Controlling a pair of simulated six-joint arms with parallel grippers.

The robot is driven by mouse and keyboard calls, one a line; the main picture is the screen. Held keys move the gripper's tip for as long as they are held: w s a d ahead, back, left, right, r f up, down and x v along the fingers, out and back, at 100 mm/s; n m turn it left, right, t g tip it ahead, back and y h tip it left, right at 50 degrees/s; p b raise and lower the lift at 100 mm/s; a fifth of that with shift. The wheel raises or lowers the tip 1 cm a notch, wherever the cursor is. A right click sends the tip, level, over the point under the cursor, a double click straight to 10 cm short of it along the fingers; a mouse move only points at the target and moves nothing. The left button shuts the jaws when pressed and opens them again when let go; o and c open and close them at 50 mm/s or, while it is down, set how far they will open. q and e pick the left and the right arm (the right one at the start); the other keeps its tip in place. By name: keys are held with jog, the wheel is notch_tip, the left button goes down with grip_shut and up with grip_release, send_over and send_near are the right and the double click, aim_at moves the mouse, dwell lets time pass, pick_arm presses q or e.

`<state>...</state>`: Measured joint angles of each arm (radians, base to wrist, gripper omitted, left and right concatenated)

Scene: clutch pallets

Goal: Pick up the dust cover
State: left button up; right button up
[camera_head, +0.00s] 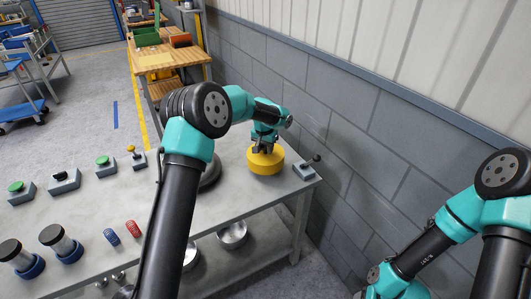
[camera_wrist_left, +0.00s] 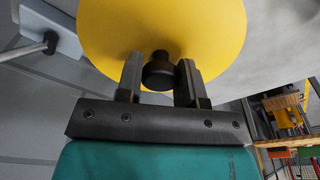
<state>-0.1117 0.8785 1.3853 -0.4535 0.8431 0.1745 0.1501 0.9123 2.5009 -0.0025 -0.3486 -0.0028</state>
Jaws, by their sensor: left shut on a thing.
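The dust cover (camera_head: 264,165) is a round yellow disc at the right end of the grey workbench. Its yellow top (camera_wrist_left: 205,35) and black knob (camera_wrist_left: 160,70) show in the left wrist view. My left gripper (camera_head: 263,146) is above the cover. In the left wrist view its two fingers (camera_wrist_left: 160,82) stand on either side of the knob, shut on it. I cannot tell whether the cover touches the bench. My right arm shows at the right edge, but its gripper is out of view.
A lever switch box (camera_head: 305,170) stands right of the cover, near the grey block wall (camera_head: 350,130). A dark disc (camera_head: 210,172) lies left, partly behind my left arm. Green-button boxes (camera_head: 106,166), red and blue springs (camera_head: 132,227) and black-topped cylinders (camera_head: 60,242) occupy the bench's left.

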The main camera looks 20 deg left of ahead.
pick_arm(q)
jog(key=s+d, duration=0.2)
jog(key=s, duration=0.5)
jog(key=s+d+r, duration=0.1)
jog(key=s+d, duration=0.1)
jog(key=s, duration=0.6)
jog(key=shift+s+d+r, duration=0.2)
jog(key=shift+d, duration=0.05)
